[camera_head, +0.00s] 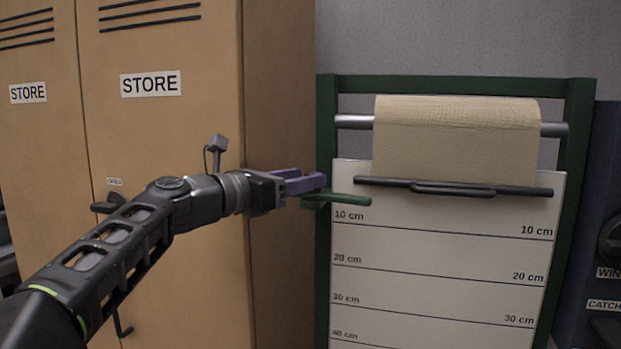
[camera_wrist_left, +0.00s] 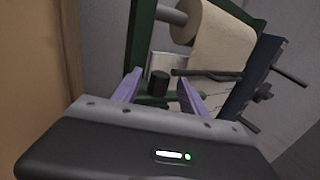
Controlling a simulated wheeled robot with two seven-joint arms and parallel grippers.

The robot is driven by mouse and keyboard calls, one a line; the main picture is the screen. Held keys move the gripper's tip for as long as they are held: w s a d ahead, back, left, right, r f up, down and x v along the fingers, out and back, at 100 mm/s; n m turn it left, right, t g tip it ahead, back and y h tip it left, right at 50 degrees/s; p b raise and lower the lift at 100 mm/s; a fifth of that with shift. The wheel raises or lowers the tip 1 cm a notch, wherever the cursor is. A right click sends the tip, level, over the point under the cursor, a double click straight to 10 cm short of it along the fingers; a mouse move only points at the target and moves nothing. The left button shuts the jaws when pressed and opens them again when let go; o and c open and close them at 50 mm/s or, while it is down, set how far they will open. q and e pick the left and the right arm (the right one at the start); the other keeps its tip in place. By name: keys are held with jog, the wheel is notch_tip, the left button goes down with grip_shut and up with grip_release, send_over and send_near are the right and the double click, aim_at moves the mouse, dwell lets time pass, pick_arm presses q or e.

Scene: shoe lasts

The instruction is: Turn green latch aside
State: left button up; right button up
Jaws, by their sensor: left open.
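The green latch (camera_head: 345,200) is a short bar that points right across the top left of the measuring board (camera_head: 440,265), at the green frame's left post. My left gripper (camera_head: 318,183) comes in from the left, with its purple fingers at the latch's left end. In the left wrist view the gripper (camera_wrist_left: 158,84) is open, with a dark round knob (camera_wrist_left: 159,82) showing between its fingers. Part of the green latch (camera_wrist_left: 148,99) shows below this knob. I cannot tell whether the fingers touch the latch. My right gripper is not in view.
A roll of tan material (camera_head: 455,125) hangs on a metal rod in the green frame (camera_head: 460,85). A dark bar with a handle (camera_head: 452,188) crosses the board's top. A tan locker (camera_head: 180,200) marked STORE stands left, close to my left arm. A dark-blue panel (camera_head: 607,200) stands right.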

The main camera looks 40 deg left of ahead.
pick_arm(q)
jog(key=s, duration=0.2)
jog(key=s+a, duration=0.1)
jog(key=s, duration=0.1)
jog(key=shift+s, duration=0.35)
